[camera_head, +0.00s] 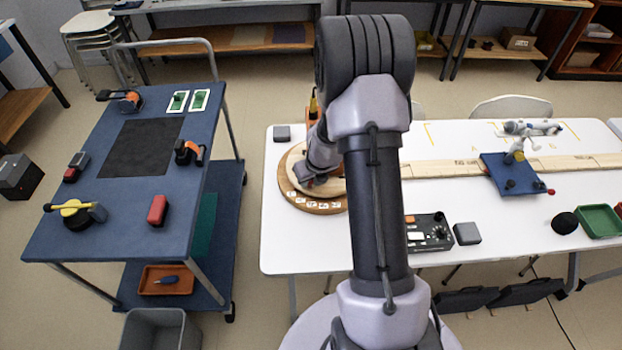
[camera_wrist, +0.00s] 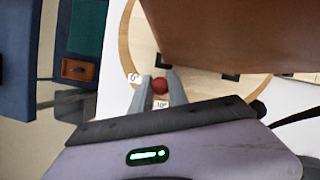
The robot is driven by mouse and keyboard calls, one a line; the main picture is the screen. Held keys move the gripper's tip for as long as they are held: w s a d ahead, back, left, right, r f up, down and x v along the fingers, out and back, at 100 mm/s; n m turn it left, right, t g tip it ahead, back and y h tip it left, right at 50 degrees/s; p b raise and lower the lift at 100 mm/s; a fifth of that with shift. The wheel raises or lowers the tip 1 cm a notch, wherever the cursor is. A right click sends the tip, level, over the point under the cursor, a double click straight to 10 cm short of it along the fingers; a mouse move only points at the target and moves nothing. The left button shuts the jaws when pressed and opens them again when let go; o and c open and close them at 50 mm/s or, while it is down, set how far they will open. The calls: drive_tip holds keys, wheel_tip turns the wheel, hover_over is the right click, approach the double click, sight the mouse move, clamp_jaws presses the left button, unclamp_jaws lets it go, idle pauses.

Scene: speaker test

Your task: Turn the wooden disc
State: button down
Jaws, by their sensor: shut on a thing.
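The wooden disc (camera_head: 289,172) lies on the white table, left of my arm, with a darker wooden rim and small white labels along its front. Its rim also shows in the wrist view (camera_wrist: 125,45), with labels reading 0° and 10°. My gripper (camera_wrist: 160,88) is shut on a small red knob (camera_wrist: 160,85) at the disc's edge. In the head view my gripper (camera_head: 318,181) is low over the disc, and my wrist hides much of the disc. A large brown block (camera_wrist: 225,32) stands over the disc in the wrist view and covers part of it.
A small grey box (camera_head: 282,133) sits behind the disc. A black control box (camera_head: 428,232) and a grey block (camera_head: 467,233) lie right of my arm. A blue board (camera_head: 510,174) is further right. A blue cart (camera_head: 105,230) stands to the left, across a floor gap.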

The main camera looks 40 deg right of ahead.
drive_tip(key=shift+w, duration=0.1)
idle(0.3)
drive_tip(key=c, duration=1.6)
unclamp_jaws()
drive_tip(key=shift+o, duration=0.2)
drive_tip(key=p+v, duration=1)
drive_tip(key=v, duration=0.7)
drive_tip(key=shift+r, duration=0.2)
